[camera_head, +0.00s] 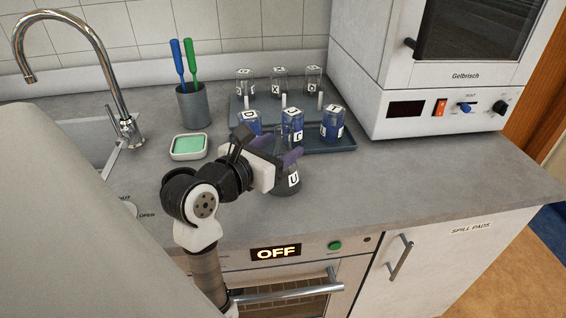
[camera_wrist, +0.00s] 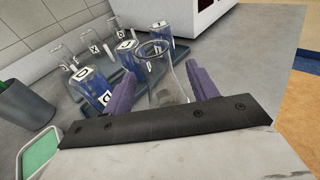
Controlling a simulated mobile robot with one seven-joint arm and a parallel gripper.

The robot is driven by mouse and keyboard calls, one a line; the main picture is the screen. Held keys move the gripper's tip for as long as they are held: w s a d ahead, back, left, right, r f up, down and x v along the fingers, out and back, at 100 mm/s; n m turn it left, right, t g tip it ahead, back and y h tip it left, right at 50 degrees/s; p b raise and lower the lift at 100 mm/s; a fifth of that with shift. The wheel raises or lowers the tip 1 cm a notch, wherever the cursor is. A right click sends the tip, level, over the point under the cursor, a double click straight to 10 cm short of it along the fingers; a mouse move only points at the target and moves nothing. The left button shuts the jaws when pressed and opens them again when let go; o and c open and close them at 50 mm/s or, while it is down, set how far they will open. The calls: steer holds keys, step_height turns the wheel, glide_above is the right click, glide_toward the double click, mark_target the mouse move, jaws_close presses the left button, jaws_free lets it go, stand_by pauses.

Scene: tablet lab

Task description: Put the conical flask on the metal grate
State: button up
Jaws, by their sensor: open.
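The clear conical flask (camera_head: 287,183), labelled U, stands upright on the grey worktop in front of the blue tray. My gripper (camera_head: 277,157) is open around its upper part, with purple fingers on either side. In the wrist view the flask (camera_wrist: 177,88) stands between the two fingers of my gripper (camera_wrist: 163,76). Gaps show beside the glass, and I cannot tell whether either finger touches it. The flask's base is partly hidden in the wrist view by the gripper body. No metal grate can be made out for certain; the oven window below is mostly cropped.
Several labelled glass vessels, some with blue liquid, stand on the blue tray (camera_head: 330,148) close behind. A grey cup (camera_head: 194,106) and green sponge dish (camera_head: 188,147) are at left. The Gelbrisch cabinet (camera_head: 466,95) stands at right. The oven door handle (camera_head: 285,292) is below the worktop.

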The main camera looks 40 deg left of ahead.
steer(key=shift+w+a+f, duration=0.1)
steer(key=shift+w, duration=0.9)
jaws_close()
